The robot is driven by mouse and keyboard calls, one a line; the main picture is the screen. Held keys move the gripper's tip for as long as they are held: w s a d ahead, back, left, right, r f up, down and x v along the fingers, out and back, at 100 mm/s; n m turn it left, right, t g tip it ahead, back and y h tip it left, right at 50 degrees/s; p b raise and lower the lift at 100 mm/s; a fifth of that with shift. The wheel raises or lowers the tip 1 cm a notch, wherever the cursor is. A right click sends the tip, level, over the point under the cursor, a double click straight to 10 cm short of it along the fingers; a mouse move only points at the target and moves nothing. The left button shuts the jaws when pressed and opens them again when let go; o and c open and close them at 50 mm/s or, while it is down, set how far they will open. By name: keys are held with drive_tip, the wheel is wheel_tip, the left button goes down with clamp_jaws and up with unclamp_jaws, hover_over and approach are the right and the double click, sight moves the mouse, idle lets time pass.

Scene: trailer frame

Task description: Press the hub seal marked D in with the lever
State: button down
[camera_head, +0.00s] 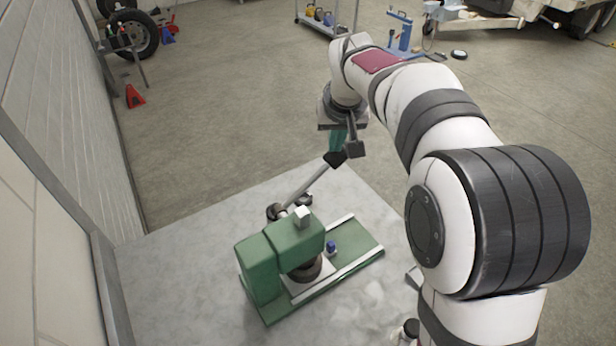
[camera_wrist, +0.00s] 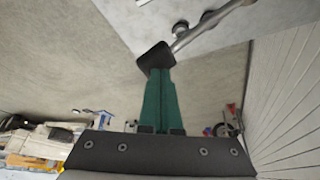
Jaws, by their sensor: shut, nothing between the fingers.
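A green press (camera_head: 262,262) stands on the grey bench. Its steel lever (camera_head: 305,184) slopes up and away to a black knob (camera_head: 335,159). A dark round part (camera_head: 305,270) sits on a pale plate under the press head, partly hidden by it. No letter D is readable, so I cannot tell if it is the hub seal. My gripper (camera_head: 337,143) has green fingers, shut and empty, pointing down just above the knob. In the wrist view, the fingertips (camera_wrist: 157,76) meet the edge of the knob (camera_wrist: 155,57); I cannot tell whether they touch.
A small blue piece (camera_head: 331,247) is on the press base, right of the dark part. The pale bench (camera_head: 185,265) is clear left of the press. A panelled wall (camera_head: 50,130) rises at the left. A trolley (camera_head: 322,20) and wheel (camera_head: 133,35) stand far back.

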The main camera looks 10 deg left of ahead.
sight(345, 161)
drive_tip(key=shift+w+d+f, duration=0.2)
drive_tip(key=shift+f, duration=0.25)
drive_tip(key=shift+w+d+f, duration=0.2)
drive_tip(key=shift+f, duration=0.2)
drive_tip(key=shift+w+d+f, duration=0.2)
drive_tip(key=shift+f, duration=0.35)
drive_tip(key=shift+w+d+f, duration=0.15)
drive_tip(key=shift+f, duration=0.35)
drive_tip(key=shift+w+d+f, duration=0.1)
drive_tip(key=shift+f, duration=0.45)
drive_tip(key=shift+w+d+f, duration=0.1)
drive_tip(key=shift+f, duration=0.6)
